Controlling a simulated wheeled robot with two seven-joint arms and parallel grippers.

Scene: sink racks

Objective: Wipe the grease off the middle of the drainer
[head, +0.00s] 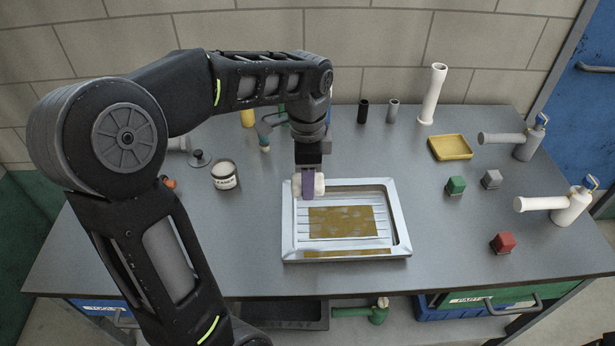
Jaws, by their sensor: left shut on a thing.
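The drainer (287,238) is a pale metal tray with raised ribs, lying flat on the grey worktop. A large brown grease patch (343,222) covers its middle. A thin brown strip (347,253) lies along its front edge, and fainter brown shows along its back. My left gripper (308,192) is over the drainer's back left part, behind and left of the middle patch. It is shut on a whitish pad (319,184), whose ends stick out on both sides of the purple fingers. I cannot tell whether the pad touches the drainer. My right gripper is not in view.
A tin (225,176) stands left of the drainer. To the right are a yellow tray (450,147), a green block (455,185), a grey block (491,179), a red block (503,243) and white pipe fittings (568,208). A white tube (432,95) stands at the back.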

